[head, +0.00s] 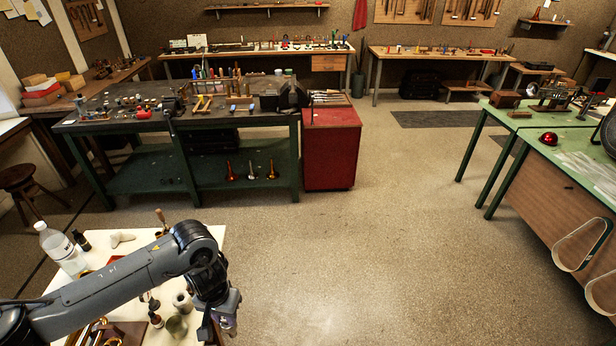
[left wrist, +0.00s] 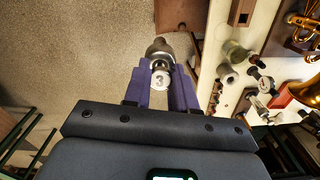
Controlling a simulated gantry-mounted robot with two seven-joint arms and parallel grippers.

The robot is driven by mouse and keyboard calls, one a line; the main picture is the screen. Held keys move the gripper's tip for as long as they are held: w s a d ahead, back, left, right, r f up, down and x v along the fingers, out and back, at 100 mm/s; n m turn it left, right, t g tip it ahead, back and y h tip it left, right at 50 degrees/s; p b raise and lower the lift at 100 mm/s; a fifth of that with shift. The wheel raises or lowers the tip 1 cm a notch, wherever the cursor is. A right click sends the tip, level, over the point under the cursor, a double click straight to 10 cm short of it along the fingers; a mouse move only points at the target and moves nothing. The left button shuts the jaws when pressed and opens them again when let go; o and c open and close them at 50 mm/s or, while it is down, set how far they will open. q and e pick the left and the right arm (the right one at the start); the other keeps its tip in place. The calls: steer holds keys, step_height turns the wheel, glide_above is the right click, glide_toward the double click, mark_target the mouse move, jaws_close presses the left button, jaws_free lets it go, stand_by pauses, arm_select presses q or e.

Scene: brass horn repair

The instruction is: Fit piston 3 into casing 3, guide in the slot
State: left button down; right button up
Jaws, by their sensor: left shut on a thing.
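My left gripper (head: 224,322) hangs at the right edge of the pale bench in the head view. In the left wrist view its purple fingers (left wrist: 162,68) are shut on piston 3 (left wrist: 161,82), whose round pale end shows the number 3. Most of the piston's body is hidden by the fingers. Brass horn parts (left wrist: 304,92) lie on the bench at the right of the left wrist view; brass also shows at the bottom left of the head view (head: 100,331). I cannot tell which part is casing 3, nor see its slot. My right gripper is not in view.
The pale bench (head: 205,238) carries a plastic bottle (head: 60,248), a small dark bottle (head: 82,240), a white roll (head: 182,301) and a greenish cup (head: 177,326). Open floor (head: 340,240) lies right of the bench. A dark green workbench (head: 225,125) and red cabinet (head: 332,148) stand beyond.

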arm_select(q)
steer(key=s+r+n+p, duration=0.1)
steer(key=s+r+p, duration=0.2)
steer(key=r+p, duration=0.4)
steer(key=s+r+p, duration=0.4)
steer(key=r+p, duration=0.3)
steer(key=shift+n, duration=0.4)
steer(key=shift+s+r, duration=0.1)
steer(key=shift+s, duration=0.1)
